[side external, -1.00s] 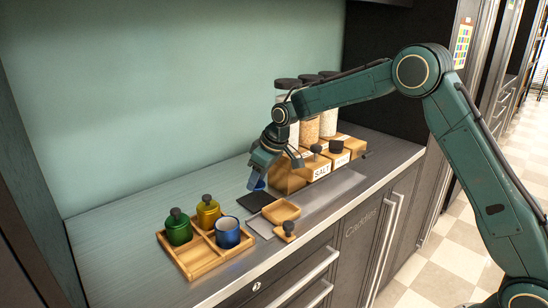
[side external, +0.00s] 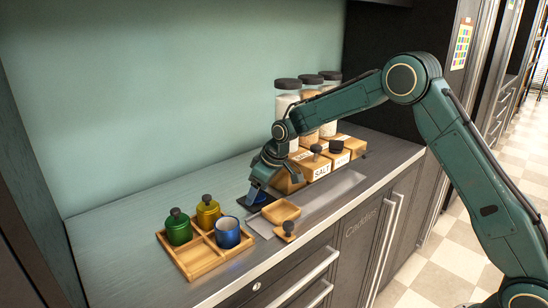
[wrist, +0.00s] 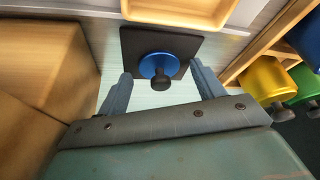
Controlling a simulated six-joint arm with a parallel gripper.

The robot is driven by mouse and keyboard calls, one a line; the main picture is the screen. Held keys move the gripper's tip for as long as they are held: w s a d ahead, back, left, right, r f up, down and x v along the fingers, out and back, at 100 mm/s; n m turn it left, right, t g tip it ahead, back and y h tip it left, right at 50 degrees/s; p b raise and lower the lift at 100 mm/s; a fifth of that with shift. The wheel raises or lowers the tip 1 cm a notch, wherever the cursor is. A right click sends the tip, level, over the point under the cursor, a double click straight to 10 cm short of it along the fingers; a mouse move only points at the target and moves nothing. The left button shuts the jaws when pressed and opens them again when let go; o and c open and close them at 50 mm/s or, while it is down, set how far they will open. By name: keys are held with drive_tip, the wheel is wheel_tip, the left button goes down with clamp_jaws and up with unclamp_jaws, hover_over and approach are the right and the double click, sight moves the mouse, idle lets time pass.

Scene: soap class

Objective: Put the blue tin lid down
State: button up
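The blue tin lid (wrist: 160,66) with its black knob lies knob-up on a dark square mat (wrist: 128,44) in the wrist view. In the side view the lid (side external: 252,200) shows partly under my gripper (side external: 256,194), over the dark mat. In the wrist view my gripper (wrist: 161,72) has its two fingers wide apart, one on each side of the lid, with clear gaps to the knob.
A green tin (side external: 179,230) and a yellow tin (side external: 208,213), both lidded, stand in the tray. A wooden dish (side external: 281,212) and a knobbed wooden piece (side external: 285,231) lie right of the mat. Wooden boxes (side external: 318,172) and jars (side external: 288,103) stand behind.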

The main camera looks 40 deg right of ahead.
drive_tip(key=shift+r, duration=0.15)
drive_tip(key=v, duration=1.2)
drive_tip(key=shift+s+r, duration=0.1)
drive_tip(key=shift+s, duration=0.05)
idle(0.6)
drive_tip(key=s+r+m+t+h, duration=0.1)
drive_tip(key=s+r, duration=0.4)
drive_tip(key=s, duration=0.4)
drive_tip(key=s+r+m, duration=0.1)
drive_tip(key=s+r, duration=0.3)
drive_tip(key=s, duration=0.6)
drive_tip(key=s+d+f+m, duration=0.1)
drive_tip(key=s+f+m, duration=0.1)
drive_tip(key=s, duration=1.6)
drive_tip(key=shift+s+d+f+t+h, duration=0.2)
drive_tip(key=shift+s+f+t+h, duration=0.15)
drive_tip(key=shift+f, duration=0.2)
